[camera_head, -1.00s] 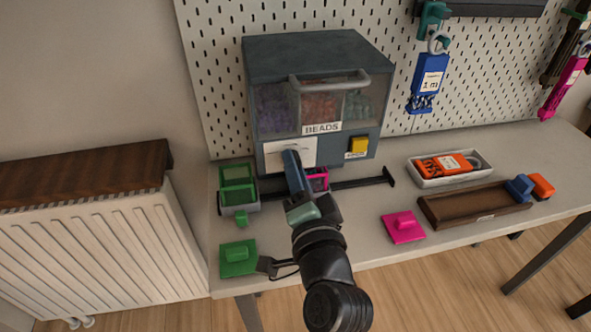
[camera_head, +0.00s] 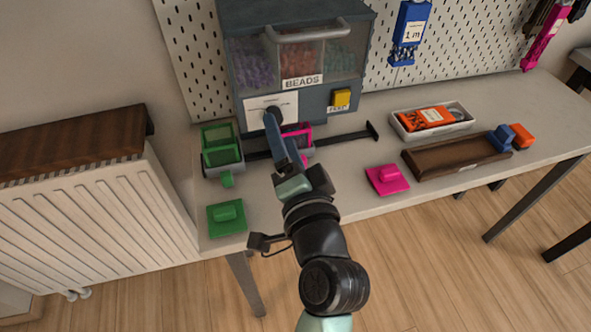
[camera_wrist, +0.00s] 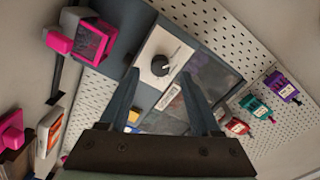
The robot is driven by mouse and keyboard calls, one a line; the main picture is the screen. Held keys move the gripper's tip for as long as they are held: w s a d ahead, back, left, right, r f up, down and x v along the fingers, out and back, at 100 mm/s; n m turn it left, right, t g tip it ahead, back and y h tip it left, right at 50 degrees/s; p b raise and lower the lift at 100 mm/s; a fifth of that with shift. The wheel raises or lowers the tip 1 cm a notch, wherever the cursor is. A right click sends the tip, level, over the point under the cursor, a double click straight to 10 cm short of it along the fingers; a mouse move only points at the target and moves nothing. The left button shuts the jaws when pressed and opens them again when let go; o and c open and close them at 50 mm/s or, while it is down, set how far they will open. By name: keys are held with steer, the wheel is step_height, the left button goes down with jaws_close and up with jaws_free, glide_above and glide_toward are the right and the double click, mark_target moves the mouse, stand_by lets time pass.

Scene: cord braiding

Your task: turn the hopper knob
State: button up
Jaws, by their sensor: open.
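The bead hopper (camera_head: 299,93) is a dark grey box marked BEADS at the back of the table. Its dark round knob (camera_wrist: 160,66) sits on a white plate in the wrist view. The plate (camera_head: 255,106) also shows in the head view, where my arm largely hides the knob. My gripper (camera_wrist: 162,80) is open, its two blue fingers pointing toward the hopper face. The knob appears between the fingertips, with nothing held. In the head view, my gripper (camera_head: 270,118) overlaps the plate's lower part. I cannot tell whether the fingers touch the knob.
A yellow button (camera_head: 341,97) is right of the plate. Below the hopper, a green bin (camera_head: 220,146) and a pink bin (camera_head: 304,133) stand along a dark rail (camera_head: 345,138). Green (camera_head: 226,218) and pink (camera_head: 387,180) lids lie in front. A brown tray (camera_head: 452,158) is right.

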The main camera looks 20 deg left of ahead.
steer(key=v, duration=1)
steer(key=shift+b, duration=0.35)
steer(key=shift+w, duration=0.15)
steer(key=w+d+r+n+t+h, duration=0.2)
steer(key=d+r+n+t, duration=0.15)
steer(key=r, duration=0.85)
steer(key=w+d+r+n+t+h, duration=0.2)
steer(key=w+r+t, duration=0.15)
steer(key=r, duration=0.85)
steer(key=s+d+r+t+h, duration=0.2)
steer(key=s+r+t+h, duration=0.15)
steer(key=r, duration=0.45)
steer(key=s+d+r+t+h, duration=0.1)
steer(key=s+r+t+h, duration=0.2)
steer(key=r, duration=0.4)
step_height(320, 180, up, 22)
steer(key=g+p, duration=0.1)
steer(key=p, duration=2.1)
steer(key=shift+p, duration=0.3)
steer(key=shift+s+f+y, duration=0.15)
steer(key=shift+f+y, duration=0.05)
steer(key=shift+y, duration=0.05)
